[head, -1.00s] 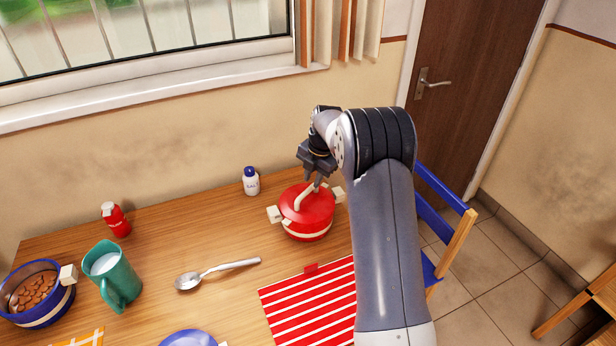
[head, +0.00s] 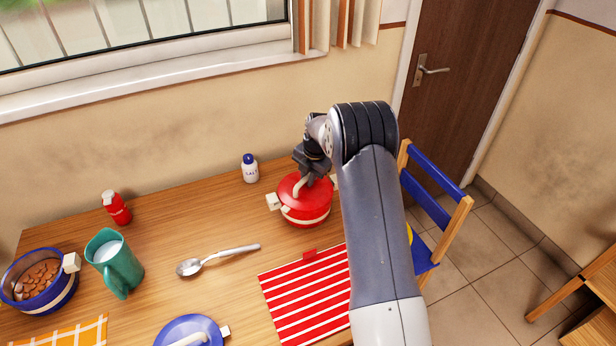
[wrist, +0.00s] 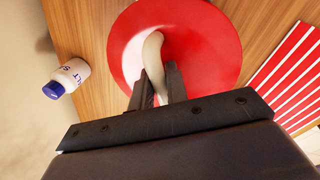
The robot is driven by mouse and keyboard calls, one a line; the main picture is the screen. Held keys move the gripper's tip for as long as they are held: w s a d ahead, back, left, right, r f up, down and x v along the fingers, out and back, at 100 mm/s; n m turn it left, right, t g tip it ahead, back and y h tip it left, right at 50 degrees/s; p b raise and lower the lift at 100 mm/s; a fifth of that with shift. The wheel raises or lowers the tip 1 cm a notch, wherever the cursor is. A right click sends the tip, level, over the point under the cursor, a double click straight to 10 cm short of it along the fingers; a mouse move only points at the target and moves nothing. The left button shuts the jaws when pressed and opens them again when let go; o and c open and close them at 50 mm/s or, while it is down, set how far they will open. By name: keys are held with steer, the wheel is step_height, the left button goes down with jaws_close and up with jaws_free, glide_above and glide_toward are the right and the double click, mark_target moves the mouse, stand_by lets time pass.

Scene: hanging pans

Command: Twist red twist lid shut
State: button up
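The red twist lid (head: 317,193) sits on the red pot (head: 306,222) at the back right of the table. It has a cream bar handle (head: 297,189) and fills the top of the wrist view (wrist: 208,40). My gripper (head: 305,180) reaches down onto the lid from above. In the wrist view its two dark fingers (wrist: 161,88) stand on either side of the cream handle (wrist: 152,50) and appear closed on it. The handle's near end is hidden between the fingers. The seam between lid and pot is partly visible in the head view.
A white salt bottle (head: 250,169) with a blue cap stands left of the pot. A red striped mat (head: 310,295), a spoon (head: 220,257), a teal pitcher (head: 118,265), a red bottle (head: 117,209) and a blue pan (head: 62,295) share the table. A blue chair (head: 432,200) stands at right.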

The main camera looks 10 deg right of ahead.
jaws_close()
steer(key=shift+m+b, duration=0.6)
steer(key=shift+m, duration=0.1)
steer(key=shift+m+b, duration=0.4)
steer(key=shift+m, duration=0.2)
steer(key=shift+m, duration=0.3)
steer(key=shift+m+h+b, duration=0.35)
steer(key=shift+m+h, duration=0.05)
steer(key=shift+m, duration=0.3)
steer(key=shift+t, duration=0.3)
steer(key=shift+m, duration=0.8)
